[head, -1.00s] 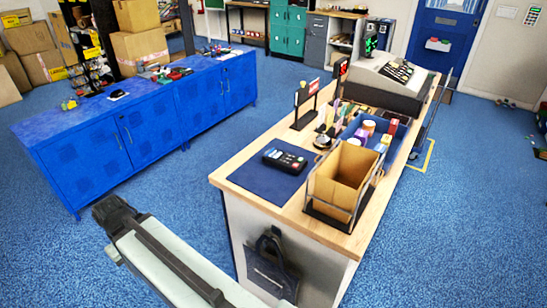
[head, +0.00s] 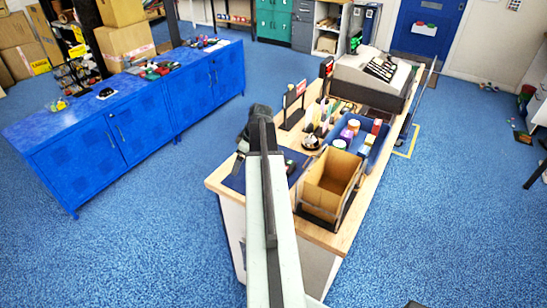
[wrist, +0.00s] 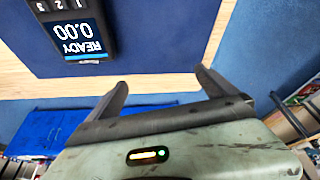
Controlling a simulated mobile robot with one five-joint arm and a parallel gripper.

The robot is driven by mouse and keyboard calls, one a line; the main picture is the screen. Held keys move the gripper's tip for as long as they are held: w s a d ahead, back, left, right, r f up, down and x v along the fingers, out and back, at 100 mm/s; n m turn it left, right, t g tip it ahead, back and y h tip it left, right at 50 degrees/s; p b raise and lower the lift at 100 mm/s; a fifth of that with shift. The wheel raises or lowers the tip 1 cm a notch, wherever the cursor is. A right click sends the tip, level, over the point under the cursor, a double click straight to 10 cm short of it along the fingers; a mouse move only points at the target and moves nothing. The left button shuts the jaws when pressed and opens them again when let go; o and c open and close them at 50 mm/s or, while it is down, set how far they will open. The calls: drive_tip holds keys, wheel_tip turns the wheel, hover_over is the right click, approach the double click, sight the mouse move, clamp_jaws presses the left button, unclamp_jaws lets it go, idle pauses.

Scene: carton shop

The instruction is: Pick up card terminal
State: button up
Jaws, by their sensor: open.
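The card terminal (wrist: 75,32) is black with a lit screen reading READY 0.00. It lies on a navy mat (wrist: 160,35) at the upper left of the wrist view, cut off by the frame's top edge. In the head view my arm hides most of it. The mat (head: 234,182) shows beside my arm on the counter's near end. My gripper (wrist: 162,82) is open and empty. Its fingers are apart from the terminal, which sits ahead and to the left of them in the wrist view.
On the wooden counter (head: 330,238), an open cardboard box (head: 325,190) stands right of my arm. A blue tray with small goods, a small sign stand (head: 293,105) and a cash register (head: 375,75) are farther back. Blue cabinets (head: 120,130) stand left across open floor.

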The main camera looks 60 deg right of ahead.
drive_tip(key=s+d+r, duration=0.1)
drive_tip(key=s+d, duration=0.2)
drive_tip(key=s, duration=0.1)
drive_tip(key=s+d+r+m+p, duration=0.1)
drive_tip(key=s+d, duration=0.3)
drive_tip(key=s+d+r+m+h+p, duration=0.1)
drive_tip(key=s+d, duration=0.2)
drive_tip(key=s, duration=0.1)
drive_tip(key=shift+d+r+t, duration=0.2)
drive_tip(key=shift+d+t, duration=0.1)
drive_tip(key=b+x, duration=0.8)
drive_tip(key=shift+s+f, duration=0.25)
drive_tip(key=shift+s, duration=0.1)
drive_tip(key=shift+r, duration=0.15)
drive_tip(key=shift+c, duration=0.6)
drive_tip(key=c, duration=1.8)
drive_tip(key=shift+o, duration=0.2)
wheel_tip(320, 180, up, 10)
drive_tip(key=p, duration=1)
